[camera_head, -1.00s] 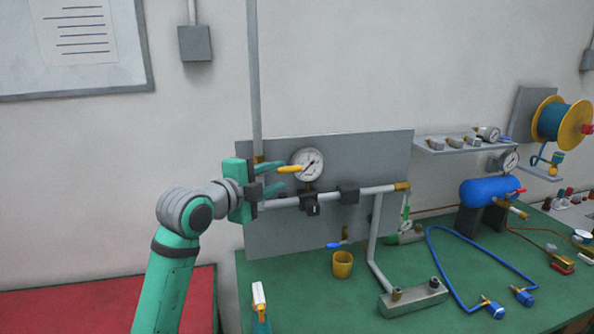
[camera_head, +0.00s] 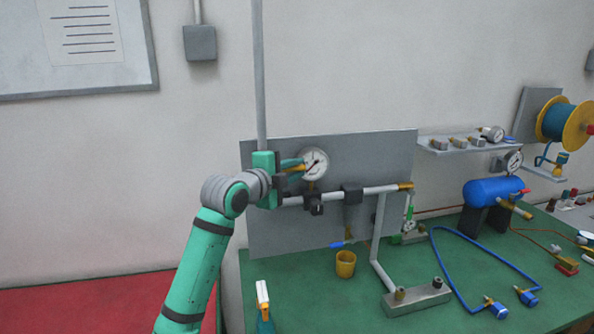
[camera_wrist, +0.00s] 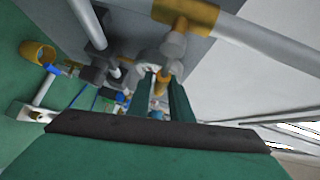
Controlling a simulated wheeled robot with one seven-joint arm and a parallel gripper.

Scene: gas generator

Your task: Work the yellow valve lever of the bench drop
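The yellow valve lever (camera_head: 296,169) of the bench drop sits in front of the grey back panel, just left of the round white gauge (camera_head: 314,164). My gripper (camera_head: 292,166) is at the lever, its green fingers pointing right, one on each side. In the wrist view the fingers (camera_wrist: 162,95) stand apart, with the yellow lever (camera_wrist: 161,84) in the gap between them. Whether either finger touches it I cannot tell. My gripper's body hides the valve and the foot of the vertical grey drop pipe (camera_head: 260,90) in the head view.
A horizontal grey pipe (camera_head: 365,191) with black clamps crosses the panel (camera_head: 275,235) just below my gripper. A yellow cup (camera_head: 345,264) stands on the green bench (camera_head: 300,290). A blue tank (camera_head: 492,191) and a blue hose lie to the right.

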